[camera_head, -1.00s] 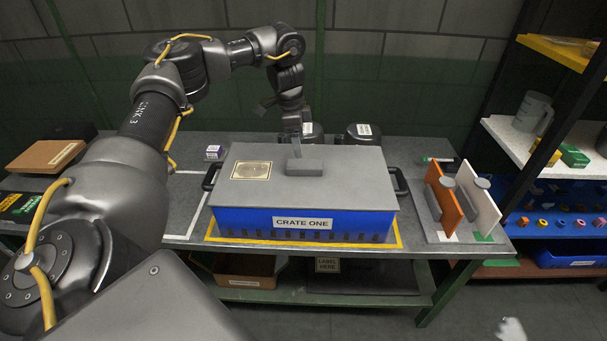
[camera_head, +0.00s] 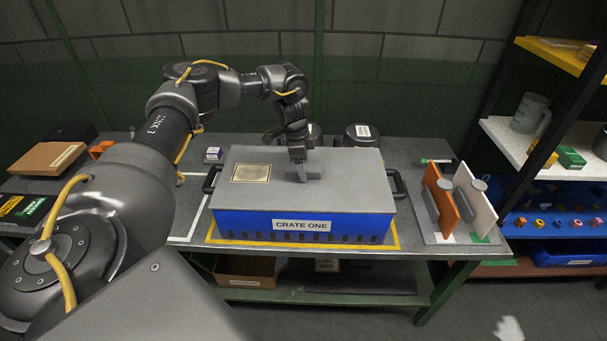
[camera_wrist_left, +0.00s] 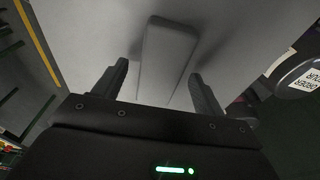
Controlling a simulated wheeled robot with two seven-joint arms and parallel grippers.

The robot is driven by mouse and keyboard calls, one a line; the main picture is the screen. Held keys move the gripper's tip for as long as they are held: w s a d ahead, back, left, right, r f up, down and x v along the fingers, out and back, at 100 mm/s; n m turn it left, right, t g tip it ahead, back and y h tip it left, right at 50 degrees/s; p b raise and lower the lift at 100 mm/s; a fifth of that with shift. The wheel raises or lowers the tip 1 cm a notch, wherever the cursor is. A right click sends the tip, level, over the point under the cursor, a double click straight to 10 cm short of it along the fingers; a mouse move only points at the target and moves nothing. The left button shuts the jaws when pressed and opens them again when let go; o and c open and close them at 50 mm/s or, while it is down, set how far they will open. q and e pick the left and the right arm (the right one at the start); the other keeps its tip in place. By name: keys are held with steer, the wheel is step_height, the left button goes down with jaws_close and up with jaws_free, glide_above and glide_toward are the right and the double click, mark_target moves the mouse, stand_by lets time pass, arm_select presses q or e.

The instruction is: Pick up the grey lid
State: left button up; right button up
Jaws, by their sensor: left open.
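The grey lid (camera_head: 340,190) lies flat on top of the blue crate (camera_head: 250,222) labelled "CRATE ONE" on the workbench. A raised block handle (camera_head: 308,173) stands at the middle of the lid. My left gripper (camera_head: 300,170) points down at the handle. In the left wrist view its two open fingers (camera_wrist_left: 158,85) are on either side of the handle (camera_wrist_left: 168,55), with gaps showing on both sides. The lid (camera_wrist_left: 95,30) fills much of that view. My right gripper is not in view.
Dark round pots (camera_head: 362,135) stand behind the crate. A rack with orange (camera_head: 440,204) and white panels is to its right. A shelf unit (camera_head: 510,140) rises at the far right. A brown box (camera_head: 47,158) lies at the left.

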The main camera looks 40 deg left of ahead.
arm_select(q)
steer(key=c, duration=1.3)
steer(key=shift+c, duration=0.3)
steer(key=shift+r, duration=0.1)
